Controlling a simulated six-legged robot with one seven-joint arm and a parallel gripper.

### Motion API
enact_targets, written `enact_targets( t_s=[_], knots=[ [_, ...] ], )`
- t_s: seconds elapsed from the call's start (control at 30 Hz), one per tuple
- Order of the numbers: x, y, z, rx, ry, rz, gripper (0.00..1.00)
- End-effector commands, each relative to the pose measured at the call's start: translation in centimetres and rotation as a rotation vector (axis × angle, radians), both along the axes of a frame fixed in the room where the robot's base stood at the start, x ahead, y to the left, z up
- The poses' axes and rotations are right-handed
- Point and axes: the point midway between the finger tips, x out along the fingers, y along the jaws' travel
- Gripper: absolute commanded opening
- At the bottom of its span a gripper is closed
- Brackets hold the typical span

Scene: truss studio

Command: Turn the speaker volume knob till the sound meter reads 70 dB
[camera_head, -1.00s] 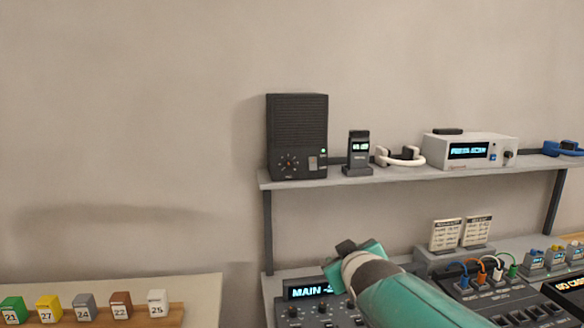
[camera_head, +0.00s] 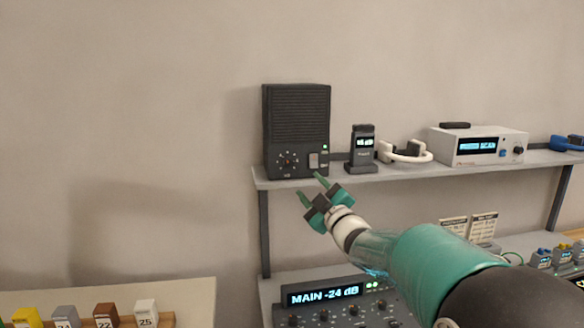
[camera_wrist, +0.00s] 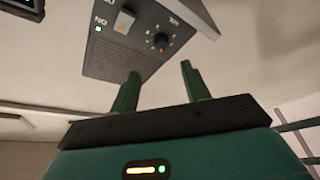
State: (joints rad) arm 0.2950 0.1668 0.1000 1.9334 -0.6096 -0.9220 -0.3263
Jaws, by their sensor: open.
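The black speaker (camera_head: 296,120) stands upright at the left end of the shelf; its face also shows in the wrist view (camera_wrist: 115,62). Its volume knob (camera_head: 287,161) is low on the front, with tick marks and an orange mark; it shows beyond my fingertips in the wrist view (camera_wrist: 161,41). A switch and a lit green light sit beside the knob. The small dark sound meter (camera_head: 363,148) stands right of the speaker; its lit reading is too small to read surely. My gripper (camera_head: 311,187) is open and empty, just below and in front of the speaker, apart from the knob.
The grey shelf (camera_head: 400,174) runs under the speaker and my gripper is near its front edge. White headphones (camera_head: 406,153) and a white display box (camera_head: 478,146) stand further right. A mixer reading "MAIN -24 dB" (camera_head: 323,295) lies below. The wall left of the speaker is clear.

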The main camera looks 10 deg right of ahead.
Motion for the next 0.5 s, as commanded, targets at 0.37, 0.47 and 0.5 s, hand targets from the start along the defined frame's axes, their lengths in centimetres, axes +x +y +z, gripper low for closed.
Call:
enact_targets(
  t_s=[0.37, 0.47, 0.5],
  knots=[
    [7.0, 2.1, 1.9, 0.001, 0.002, 0.0, 0.47],
    [8.5, 2.6, 2.3, 0.002, 0.003, 0.001, 0.47],
    [9.0, 2.7, 2.4, 0.002, 0.002, 0.002, 0.47]
  ],
)
